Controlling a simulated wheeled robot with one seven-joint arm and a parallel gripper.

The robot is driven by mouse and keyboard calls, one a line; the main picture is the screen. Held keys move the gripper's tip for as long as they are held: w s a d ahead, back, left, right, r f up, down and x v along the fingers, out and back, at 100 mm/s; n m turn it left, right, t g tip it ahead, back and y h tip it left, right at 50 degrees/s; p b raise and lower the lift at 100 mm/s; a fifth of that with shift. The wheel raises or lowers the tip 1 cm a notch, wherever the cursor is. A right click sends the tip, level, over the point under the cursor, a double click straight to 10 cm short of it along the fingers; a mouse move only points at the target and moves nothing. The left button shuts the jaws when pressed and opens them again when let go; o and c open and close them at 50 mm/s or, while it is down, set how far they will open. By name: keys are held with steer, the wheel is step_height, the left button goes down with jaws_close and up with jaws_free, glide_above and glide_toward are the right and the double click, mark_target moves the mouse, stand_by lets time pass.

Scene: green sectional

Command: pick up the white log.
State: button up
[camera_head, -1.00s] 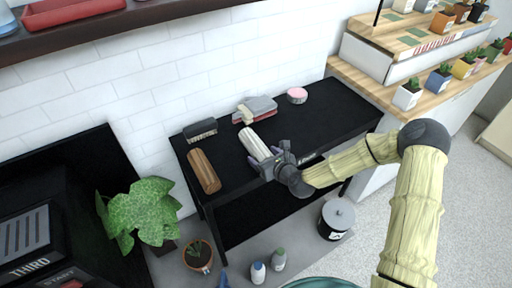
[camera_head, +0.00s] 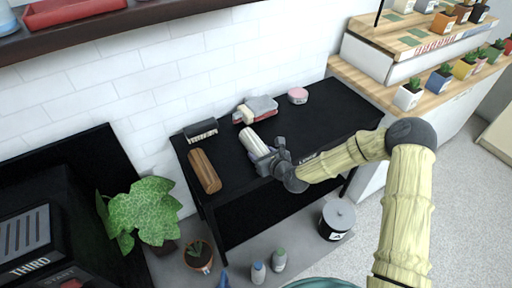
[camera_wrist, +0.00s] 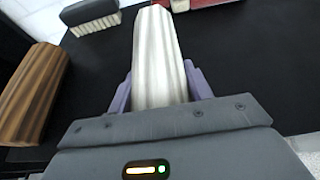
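The white log (camera_head: 250,138) lies on the black table, its far end pointing toward the back wall. In the wrist view the log (camera_wrist: 158,55) runs lengthwise away from my gripper. My gripper (camera_head: 268,157) is at the log's near end. In the wrist view the purple fingers of my gripper (camera_wrist: 159,88) stand on both sides of the log, close against its edges. I cannot tell whether they press on it. The log's near end is hidden by the gripper body.
A brown log (camera_head: 204,171) lies to the left on the black table (camera_head: 335,123). A dark brush (camera_head: 201,131), a grey-and-red stack (camera_head: 257,107) and a pink round item (camera_head: 298,95) stand toward the back. The table's right part is clear.

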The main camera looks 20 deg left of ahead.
steer(key=shift+c, duration=1.3)
steer(key=shift+w+r, duration=0.1)
steer(key=shift+r, duration=0.05)
step_height(320, 180, up, 10)
steer(key=shift+f+p, duration=0.1)
steer(key=shift+p, duration=0.55)
